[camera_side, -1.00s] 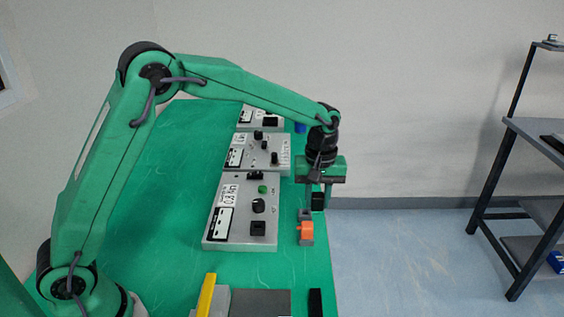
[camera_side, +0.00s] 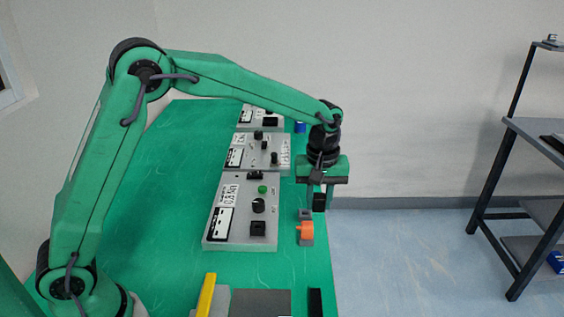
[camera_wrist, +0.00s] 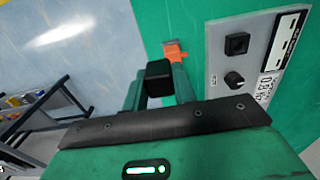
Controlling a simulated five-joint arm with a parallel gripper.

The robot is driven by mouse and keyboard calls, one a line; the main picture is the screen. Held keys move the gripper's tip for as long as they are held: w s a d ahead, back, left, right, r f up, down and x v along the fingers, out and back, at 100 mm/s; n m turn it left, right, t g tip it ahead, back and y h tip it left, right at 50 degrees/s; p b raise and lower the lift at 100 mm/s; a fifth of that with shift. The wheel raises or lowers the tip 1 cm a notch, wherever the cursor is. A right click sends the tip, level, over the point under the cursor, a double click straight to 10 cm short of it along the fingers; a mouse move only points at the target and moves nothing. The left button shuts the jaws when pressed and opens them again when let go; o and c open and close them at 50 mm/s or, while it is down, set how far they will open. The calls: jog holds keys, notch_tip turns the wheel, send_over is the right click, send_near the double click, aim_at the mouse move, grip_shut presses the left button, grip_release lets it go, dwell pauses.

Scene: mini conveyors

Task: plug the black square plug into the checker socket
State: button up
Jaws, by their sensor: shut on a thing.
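My gripper (camera_side: 319,197) is shut on the black square plug (camera_side: 319,203) and points downward at the right edge of the green table. The plug also shows between the fingers in the wrist view (camera_wrist: 158,70). It is in the air, above and behind a small grey and orange device (camera_side: 306,232); in the wrist view the device (camera_wrist: 175,52) is just beyond the plug. The nearest grey panel (camera_side: 241,240) carries a black square part (camera_side: 258,229), also in the wrist view (camera_wrist: 237,43). I cannot tell which part is the checker socket.
More grey panels (camera_side: 266,148) stand in a row behind, left of my gripper. A yellow bar (camera_side: 206,296), a dark grey block (camera_side: 261,302) and a black block (camera_side: 315,302) lie at the front. A shelf rack (camera_side: 540,140) stands apart at the right.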

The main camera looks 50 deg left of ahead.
jog(key=s+a, duration=0.8)
jog(key=a, duration=0.4)
jog(key=shift+s+a+r, duration=0.15)
jog(key=shift+r, duration=0.15)
jog(key=shift+f, duration=0.1)
jog(key=shift+f, duration=2.75)
jog(key=shift+f, duration=1.4)
jog(key=o, duration=1.1)
jog(key=shift+c, duration=0.2)
jog(key=shift+r, duration=0.1)
notch_tip(320, 180, up, 8)
jog(key=shift+f, duration=0.2)
